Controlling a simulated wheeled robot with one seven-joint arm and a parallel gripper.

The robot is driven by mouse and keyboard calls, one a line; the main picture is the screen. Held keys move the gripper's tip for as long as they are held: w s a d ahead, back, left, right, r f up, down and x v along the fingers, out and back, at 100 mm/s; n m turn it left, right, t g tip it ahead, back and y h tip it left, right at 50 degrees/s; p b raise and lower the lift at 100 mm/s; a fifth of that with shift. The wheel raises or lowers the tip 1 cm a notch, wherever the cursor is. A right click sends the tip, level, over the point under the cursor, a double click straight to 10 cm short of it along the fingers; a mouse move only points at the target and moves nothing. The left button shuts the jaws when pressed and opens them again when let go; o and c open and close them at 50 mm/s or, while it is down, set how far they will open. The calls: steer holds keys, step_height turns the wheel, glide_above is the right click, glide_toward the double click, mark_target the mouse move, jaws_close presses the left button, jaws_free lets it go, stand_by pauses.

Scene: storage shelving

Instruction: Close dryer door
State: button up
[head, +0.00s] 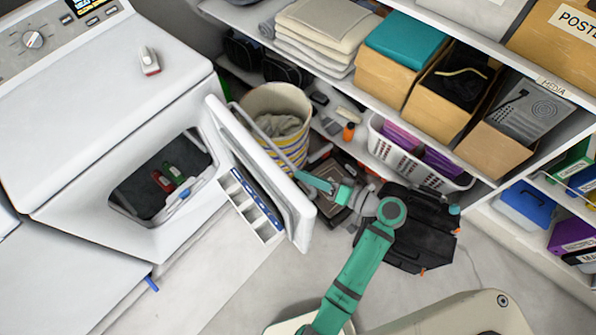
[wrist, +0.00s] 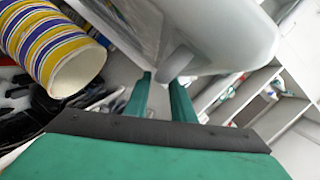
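The white dryer (head: 110,130) stands at the left in the head view. Its door (head: 262,170) is swung wide open to the right, and the drum opening (head: 165,180) shows a red and a green item inside. My gripper (head: 304,178) is at the outer side of the door, near its free edge. In the wrist view the door (wrist: 225,35) fills the upper right, just beyond my gripper (wrist: 163,80). Its two green fingers are apart with a gap between them. A rounded grey part of the door lies just past the fingertips; I cannot tell whether they touch.
A striped basket (head: 272,128) with cloth stands behind the door; it also shows in the wrist view (wrist: 50,50). A black case (head: 410,225) lies on the floor beside my arm. Loaded shelves (head: 485,165) line the right.

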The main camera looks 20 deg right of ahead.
steer(key=shift+x, duration=1.85)
steer(key=shift+c, duration=0.5)
jaws_close()
